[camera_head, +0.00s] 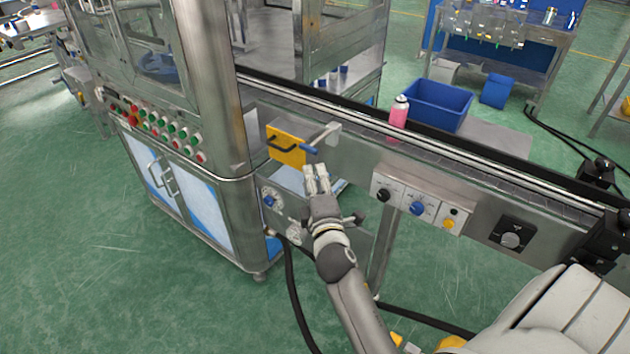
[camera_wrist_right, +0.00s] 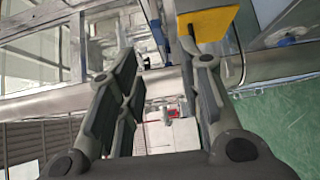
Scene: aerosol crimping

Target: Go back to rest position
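My right gripper (camera_head: 317,172) is in front of the conveyor's side panel, just below a yellow box with a black handle (camera_head: 285,150). In the right wrist view its two fingers (camera_wrist_right: 160,75) stand apart with nothing between them, so it is open and empty. The yellow box (camera_wrist_right: 208,20) shows there close beyond the right finger; I cannot tell if they touch. A lever with a blue grip (camera_head: 311,149) sticks out right of the box, above the fingertips. My left gripper is not in view.
The conveyor (camera_head: 455,160) runs across to the right, with a pink bottle (camera_head: 399,113) on it. A steel machine cabinet (camera_head: 190,190) with buttons stands left. Knob boxes (camera_head: 417,208) are on the conveyor's side, right of my gripper. Green floor (camera_head: 120,275) is open at lower left.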

